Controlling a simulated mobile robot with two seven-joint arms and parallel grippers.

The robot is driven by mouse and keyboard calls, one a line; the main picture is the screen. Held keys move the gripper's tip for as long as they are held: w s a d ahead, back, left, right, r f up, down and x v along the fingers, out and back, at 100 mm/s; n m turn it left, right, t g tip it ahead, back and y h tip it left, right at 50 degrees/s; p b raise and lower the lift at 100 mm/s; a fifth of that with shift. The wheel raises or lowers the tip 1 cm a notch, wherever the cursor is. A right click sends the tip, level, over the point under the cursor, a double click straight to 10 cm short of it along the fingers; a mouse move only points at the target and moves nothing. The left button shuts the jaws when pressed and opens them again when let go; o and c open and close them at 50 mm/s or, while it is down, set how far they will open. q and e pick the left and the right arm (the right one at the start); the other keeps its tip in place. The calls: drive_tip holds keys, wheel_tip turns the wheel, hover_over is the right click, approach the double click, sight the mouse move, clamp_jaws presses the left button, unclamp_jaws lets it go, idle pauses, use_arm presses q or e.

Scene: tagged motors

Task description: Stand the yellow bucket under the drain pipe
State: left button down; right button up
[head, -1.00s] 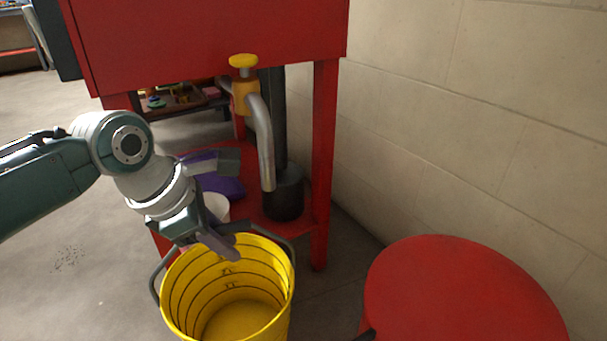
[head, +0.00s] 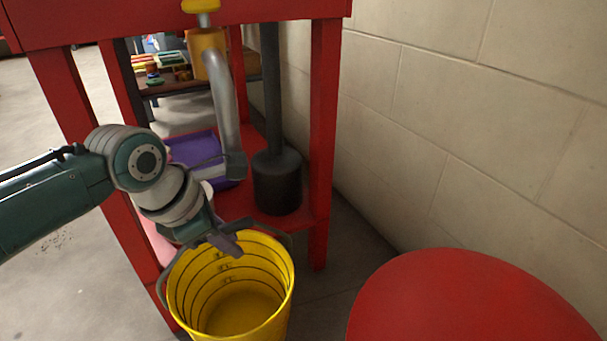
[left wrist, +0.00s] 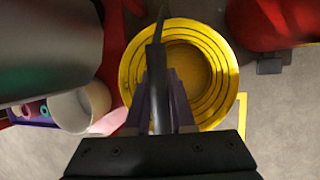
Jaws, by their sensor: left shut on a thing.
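The yellow bucket (head: 232,290) hangs upright and empty from its dark handle at the bottom middle of the head view. It also shows in the left wrist view (left wrist: 226,75). My left gripper (head: 228,243) is shut on the bucket's handle (left wrist: 157,60), above the bucket's rim. The drain pipe (head: 224,105) is a grey bent pipe under an orange fitting with a yellow knob, on the red stand. Its lower end (head: 236,168) is beyond the bucket and higher in the picture. My right gripper is not in view.
The red stand's legs (head: 321,150) and low shelf (head: 262,215) are just beyond the bucket. A dark cylinder (head: 277,185) and a purple bin (head: 205,150) are on the shelf. A round red top (head: 465,305) is at right, near the block wall (head: 480,130).

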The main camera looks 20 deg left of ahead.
use_arm(q)
wheel_tip(320, 180, down, 11)
drive_tip(key=b, duration=0.8)
drive_tip(key=shift+w+f+b, duration=0.1)
drive_tip(key=shift+f+b, duration=0.25)
drive_tip(key=shift+b, duration=0.1)
idle(0.4)
drive_tip(key=c, duration=0.7)
unclamp_jaws()
